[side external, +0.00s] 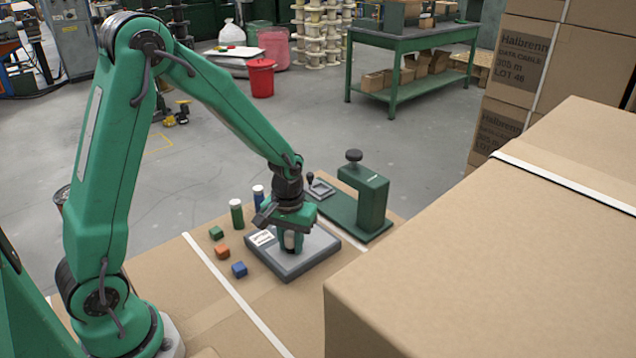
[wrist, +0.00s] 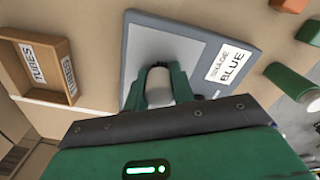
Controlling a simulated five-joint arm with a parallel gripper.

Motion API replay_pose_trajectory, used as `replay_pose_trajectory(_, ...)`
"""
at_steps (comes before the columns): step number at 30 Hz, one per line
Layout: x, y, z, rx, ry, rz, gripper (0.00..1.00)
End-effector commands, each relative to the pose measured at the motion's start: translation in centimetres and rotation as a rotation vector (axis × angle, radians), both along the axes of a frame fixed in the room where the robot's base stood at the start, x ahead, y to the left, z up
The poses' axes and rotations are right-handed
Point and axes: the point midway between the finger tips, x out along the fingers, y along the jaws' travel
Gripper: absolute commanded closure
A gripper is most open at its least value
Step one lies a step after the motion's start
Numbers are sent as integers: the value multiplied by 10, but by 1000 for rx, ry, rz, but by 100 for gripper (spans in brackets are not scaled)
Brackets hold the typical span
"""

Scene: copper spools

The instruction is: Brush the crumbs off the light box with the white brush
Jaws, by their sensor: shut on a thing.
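The light box (side external: 300,268) is a flat grey slab with a paler top, lying on the cardboard surface. In the wrist view its pale panel (wrist: 155,48) has a white label reading "SHADE BLUE" at one side. My gripper (side external: 291,246) points down over the light box. It is shut on a white, rounded thing, seemingly the white brush (wrist: 159,84), between its green fingers. I cannot make out any crumbs on the visible part of the panel.
Green (side external: 216,233), orange (side external: 222,252) and blue (side external: 239,269) cubes lie left of the light box. A green tube (side external: 237,214) and a blue tube (side external: 258,193) stand behind. A green stand (side external: 366,205) is close at right. The wrist view shows a labelled brown tray (wrist: 40,68).

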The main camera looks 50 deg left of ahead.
Motion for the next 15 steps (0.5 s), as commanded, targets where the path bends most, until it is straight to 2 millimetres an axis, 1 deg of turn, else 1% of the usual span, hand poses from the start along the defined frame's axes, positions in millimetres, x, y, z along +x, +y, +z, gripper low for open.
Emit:
replay_pose_trajectory(6, -8, 0, 1, 0, -2, 0, 97)
replay_pose_trajectory(15, -8, 0, 1, 0, -3, 0, 97)
